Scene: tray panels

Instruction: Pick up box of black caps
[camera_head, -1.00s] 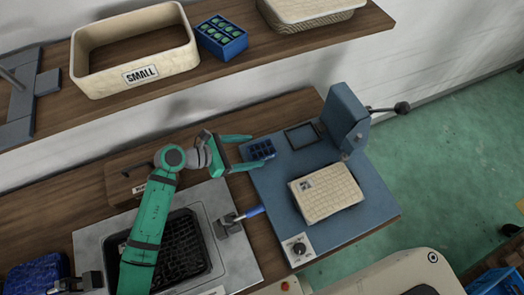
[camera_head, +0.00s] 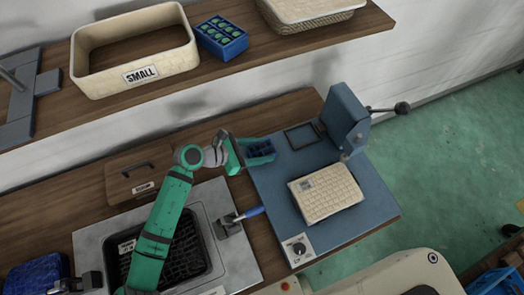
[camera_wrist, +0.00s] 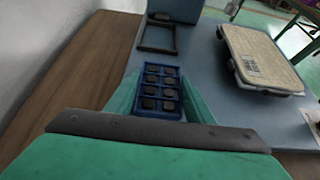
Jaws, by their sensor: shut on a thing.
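The box of black caps is a small blue box with dark caps in rows. It shows in the head view (camera_head: 261,149) at the left edge of the blue machine plate, and in the wrist view (camera_wrist: 158,91). My green gripper (camera_head: 250,152) is shut on the box, one finger along each side of it. In the wrist view my gripper (camera_wrist: 160,100) has its fingers at the box's left and right sides. I cannot tell whether the box rests on the surface or is lifted.
The blue machine plate (camera_head: 287,190) carries a cream textured panel (camera_head: 327,193) and a dark frame (camera_head: 302,136). A blue-handled tool (camera_head: 250,213) lies left of it. A shelf above holds a cream SMALL bin (camera_head: 135,75) and a blue box of green caps (camera_head: 222,38).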

